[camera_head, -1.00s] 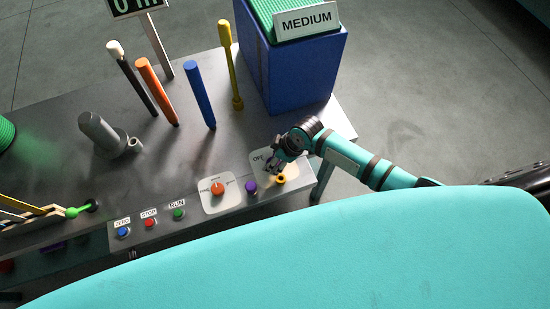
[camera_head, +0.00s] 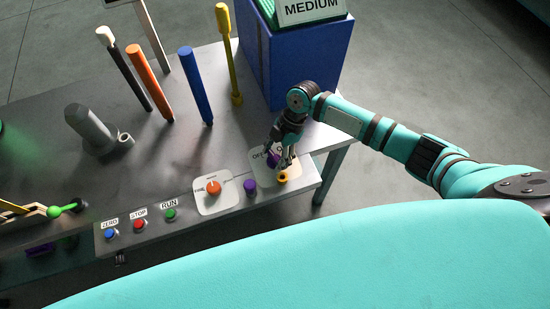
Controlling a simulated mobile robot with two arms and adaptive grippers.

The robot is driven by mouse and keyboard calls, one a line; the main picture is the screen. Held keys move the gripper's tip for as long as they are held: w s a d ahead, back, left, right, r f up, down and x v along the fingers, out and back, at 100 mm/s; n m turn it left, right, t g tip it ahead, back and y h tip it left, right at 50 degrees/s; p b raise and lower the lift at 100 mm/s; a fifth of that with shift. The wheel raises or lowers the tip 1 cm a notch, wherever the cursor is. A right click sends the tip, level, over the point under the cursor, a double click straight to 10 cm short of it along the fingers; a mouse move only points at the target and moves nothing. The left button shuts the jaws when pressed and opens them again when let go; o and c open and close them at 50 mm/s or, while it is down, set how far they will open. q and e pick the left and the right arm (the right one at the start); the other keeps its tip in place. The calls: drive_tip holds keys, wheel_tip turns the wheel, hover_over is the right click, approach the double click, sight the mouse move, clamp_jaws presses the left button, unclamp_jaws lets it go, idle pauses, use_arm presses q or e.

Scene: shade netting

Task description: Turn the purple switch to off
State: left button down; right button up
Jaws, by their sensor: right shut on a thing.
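The purple switch (camera_head: 273,159) sits on a light plate (camera_head: 260,177) at the right end of the table's front panel. An OFF label (camera_head: 258,155) is on the plate just left of the switch; another label beside it is partly covered by my gripper. My right gripper (camera_head: 281,160) points down over the plate, with its fingers shut on the purple switch. The fingers hide part of the switch, so its exact angle cannot be told. My left gripper is not in view.
A purple knob (camera_head: 250,187) and a yellow ring (camera_head: 282,177) are close to the gripper. An orange dial (camera_head: 213,188) and several push buttons are to the left. A blue box (camera_head: 300,60) stands behind; coloured rods stand upright at back left.

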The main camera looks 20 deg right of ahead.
drive_tip(key=n+b, duration=0.1)
drive_tip(key=n+g+b, duration=0.1)
drive_tip(key=n, duration=0.1)
drive_tip(key=shift+w+d+f+h, duration=0.15)
drive_tip(key=shift+f+h, duration=0.05)
drive_tip(key=shift+h, duration=0.2)
drive_tip(key=shift+r+n+g+h+b, duration=0.15)
drive_tip(key=shift+n+g+h+b, duration=0.2)
drive_tip(key=shift+n+b, duration=0.65)
drive_tip(key=shift+w+r+n, duration=0.1)
drive_tip(key=shift+n, duration=0.4)
drive_tip(key=o, duration=1.2)
drive_tip(key=v, duration=1.2)
